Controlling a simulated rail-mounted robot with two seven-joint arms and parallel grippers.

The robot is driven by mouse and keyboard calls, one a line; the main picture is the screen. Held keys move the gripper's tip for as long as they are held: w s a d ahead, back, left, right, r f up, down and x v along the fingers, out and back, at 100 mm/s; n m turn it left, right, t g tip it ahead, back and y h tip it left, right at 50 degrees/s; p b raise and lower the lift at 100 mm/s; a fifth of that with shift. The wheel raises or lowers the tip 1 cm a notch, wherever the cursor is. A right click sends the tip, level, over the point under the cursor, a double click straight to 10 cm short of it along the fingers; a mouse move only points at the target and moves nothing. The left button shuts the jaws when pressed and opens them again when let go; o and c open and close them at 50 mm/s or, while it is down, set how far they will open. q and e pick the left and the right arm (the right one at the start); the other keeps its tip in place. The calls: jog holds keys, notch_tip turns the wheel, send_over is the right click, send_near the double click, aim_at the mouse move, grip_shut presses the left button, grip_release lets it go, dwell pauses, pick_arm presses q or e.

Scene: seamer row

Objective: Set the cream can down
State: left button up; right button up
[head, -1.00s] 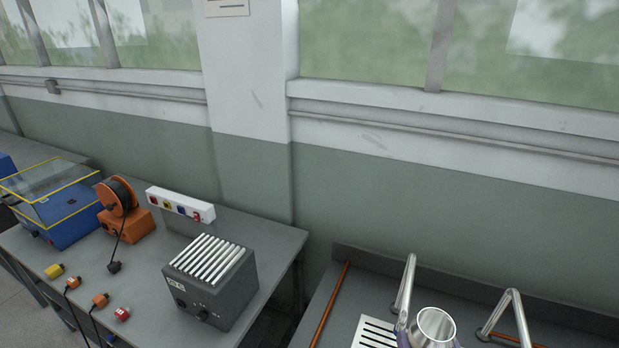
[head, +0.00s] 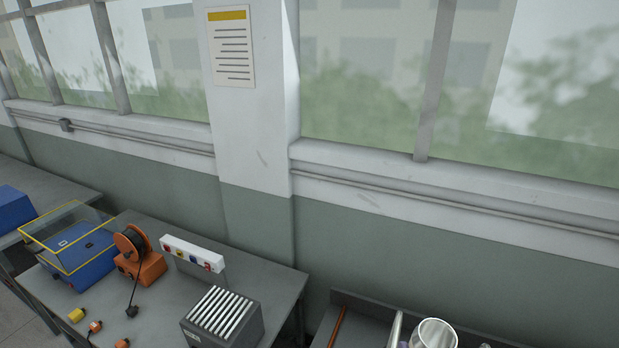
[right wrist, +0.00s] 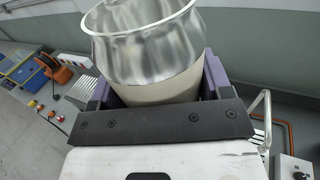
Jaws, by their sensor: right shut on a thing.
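The cream can (right wrist: 160,92) has a shiny open metal top and a cream lower body. In the right wrist view it sits between the purple fingers of my right gripper (right wrist: 158,84), which is shut on it. Its underside is hidden there. In the head view only the can's open top (head: 436,334) shows at the bottom edge, with a sliver of the right gripper (head: 403,344) beside it. What lies directly under the can is hidden. My left gripper is not in view.
A grey bench with a raised back edge (head: 370,303) lies at the lower right, with an orange rod (head: 337,327) on it. The left table (head: 275,283) carries a dark ribbed box (head: 245,325), an orange reel (head: 131,241) and a blue clear-lidded case (head: 75,258).

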aim_at(432, 345)
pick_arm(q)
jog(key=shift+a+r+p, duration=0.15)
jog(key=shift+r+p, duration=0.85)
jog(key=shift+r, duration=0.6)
pick_arm(e)
jog(key=shift+r, duration=1.6)
